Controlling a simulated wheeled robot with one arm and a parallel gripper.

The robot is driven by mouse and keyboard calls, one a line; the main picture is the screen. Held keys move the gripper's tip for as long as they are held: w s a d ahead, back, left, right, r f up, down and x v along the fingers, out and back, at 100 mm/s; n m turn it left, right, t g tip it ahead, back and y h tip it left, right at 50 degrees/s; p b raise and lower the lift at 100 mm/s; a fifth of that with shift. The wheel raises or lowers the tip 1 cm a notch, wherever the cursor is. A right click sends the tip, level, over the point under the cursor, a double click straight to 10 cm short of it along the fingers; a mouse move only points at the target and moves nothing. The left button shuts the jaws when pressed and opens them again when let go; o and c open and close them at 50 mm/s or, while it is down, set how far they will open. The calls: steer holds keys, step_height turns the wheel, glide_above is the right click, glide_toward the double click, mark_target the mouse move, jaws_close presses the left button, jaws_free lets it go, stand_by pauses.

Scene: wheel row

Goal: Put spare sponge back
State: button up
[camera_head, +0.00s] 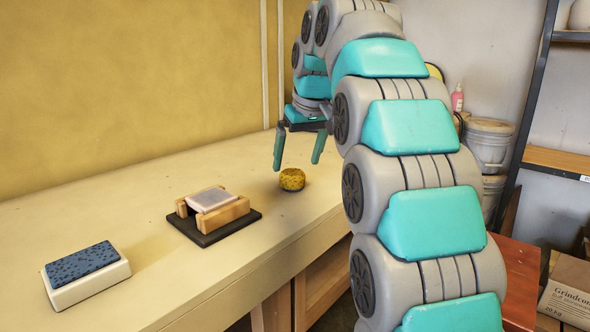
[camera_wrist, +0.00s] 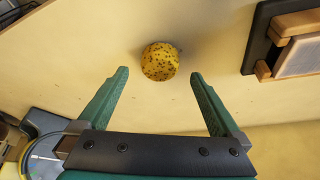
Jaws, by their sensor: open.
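A round yellow sponge with dark specks (camera_head: 292,179) lies on the bench top, to the right of a wooden holder. It also shows in the wrist view (camera_wrist: 160,61), just beyond and between my fingertips. My gripper (camera_head: 299,163) is open and empty, with its two green fingers pointing down above and behind the sponge; it also shows in the wrist view (camera_wrist: 160,75). A blue speckled sponge (camera_head: 82,262) rests on a white block-shaped tray (camera_head: 92,283) at the near left of the bench.
The wooden holder (camera_head: 229,214) carries a pale block (camera_head: 210,199) and stands on a dark base (camera_head: 212,234); the holder shows at the right in the wrist view. The bench top (camera_head: 120,205) is otherwise clear. A wall runs along its back. Shelving (camera_head: 555,160) and buckets (camera_head: 488,143) stand at the right.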

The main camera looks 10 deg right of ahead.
steer(key=p+v, duration=0.2)
steer(key=v, duration=0.5)
steer(key=shift+r+p, duration=0.15)
steer(key=shift+p, duration=0.2)
